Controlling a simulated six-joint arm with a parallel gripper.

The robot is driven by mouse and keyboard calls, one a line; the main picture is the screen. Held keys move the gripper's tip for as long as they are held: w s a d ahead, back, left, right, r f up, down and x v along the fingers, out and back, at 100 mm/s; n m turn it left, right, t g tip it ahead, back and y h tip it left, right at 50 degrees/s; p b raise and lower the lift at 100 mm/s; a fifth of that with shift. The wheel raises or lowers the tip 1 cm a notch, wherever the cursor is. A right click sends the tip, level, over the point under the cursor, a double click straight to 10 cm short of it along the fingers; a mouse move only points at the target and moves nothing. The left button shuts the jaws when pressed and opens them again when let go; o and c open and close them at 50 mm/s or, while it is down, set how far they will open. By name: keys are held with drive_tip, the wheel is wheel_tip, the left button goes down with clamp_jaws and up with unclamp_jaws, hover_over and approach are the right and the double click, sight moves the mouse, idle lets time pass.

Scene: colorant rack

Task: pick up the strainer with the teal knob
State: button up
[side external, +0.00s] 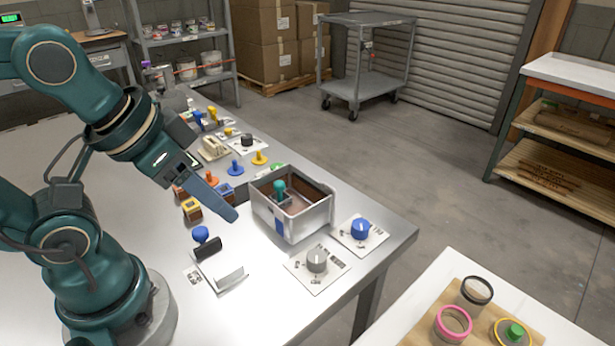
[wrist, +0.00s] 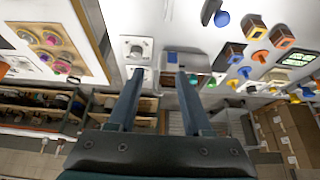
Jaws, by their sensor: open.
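A teal knob (side external: 279,187) stands up inside a grey open-topped bin (side external: 290,226) near the far right side of the metal table. The body under the knob is mostly hidden by the bin wall, so I cannot tell its full shape. My gripper (side external: 230,212) is to the left of the bin, above the table and apart from it. In the wrist view my gripper (wrist: 157,72) shows two spread fingers with nothing held between them. A small teal patch (wrist: 193,79) shows beside the right fingertip there.
A grey knob plate (side external: 316,262) and a blue knob plate (side external: 360,230) flank the bin's front and right. A blue-knobbed holder (side external: 201,235) stands left. Several coloured pegs and blocks lie behind. Ringed strainers, one with a green knob (side external: 515,331), lie on the separate right table.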

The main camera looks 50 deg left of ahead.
drive_tip(key=shift+c, duration=0.3)
drive_tip(key=shift+c, duration=0.7)
